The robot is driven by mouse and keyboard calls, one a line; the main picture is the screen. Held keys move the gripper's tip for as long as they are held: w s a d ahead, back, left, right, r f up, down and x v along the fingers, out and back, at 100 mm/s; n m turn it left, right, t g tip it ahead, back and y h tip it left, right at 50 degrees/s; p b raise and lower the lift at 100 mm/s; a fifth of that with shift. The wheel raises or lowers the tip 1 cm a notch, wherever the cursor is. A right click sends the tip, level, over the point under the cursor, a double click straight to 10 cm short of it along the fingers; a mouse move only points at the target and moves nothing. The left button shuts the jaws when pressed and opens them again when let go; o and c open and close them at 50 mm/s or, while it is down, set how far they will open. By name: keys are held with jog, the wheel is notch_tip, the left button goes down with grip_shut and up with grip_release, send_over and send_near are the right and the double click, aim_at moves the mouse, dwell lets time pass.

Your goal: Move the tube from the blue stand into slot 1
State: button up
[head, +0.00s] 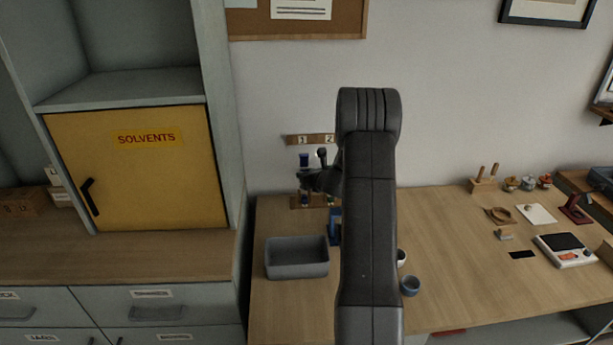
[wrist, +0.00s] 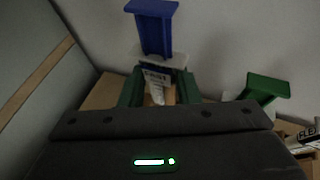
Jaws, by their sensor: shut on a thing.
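The tube has a blue cap (head: 304,160), which stands upright in front of the wall below the number 1 label (head: 303,140). In the wrist view the tube (wrist: 158,82) shows its blue cap and a printed white label. My gripper (wrist: 158,92) is shut on it below the cap, with a finger on each side. In the head view my gripper (head: 305,184) is at the small wall rack (head: 297,202). Whether the tube's lower end is inside slot 1 is hidden. The blue stand (head: 334,228) is partly behind my arm.
A green-topped piece (wrist: 267,86) stands right of the tube in the wrist view. A grey bin (head: 297,258) sits on the bench below the rack. A yellow solvents cabinet (head: 140,165) is at left.

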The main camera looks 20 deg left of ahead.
jog(key=shift+f+b, duration=2)
jog(key=shift+b, duration=0.5)
dwell(1.8)
dwell(0.4)
jog(key=o, duration=1)
jog(key=shift+o, duration=0.2)
jog(key=shift+f+b, duration=0.25)
jog(key=shift+b, duration=0.1)
jog(key=shift+o, duration=0.6)
jog(key=shift+b+v, duration=0.6)
jog(key=shift+v, duration=1.95)
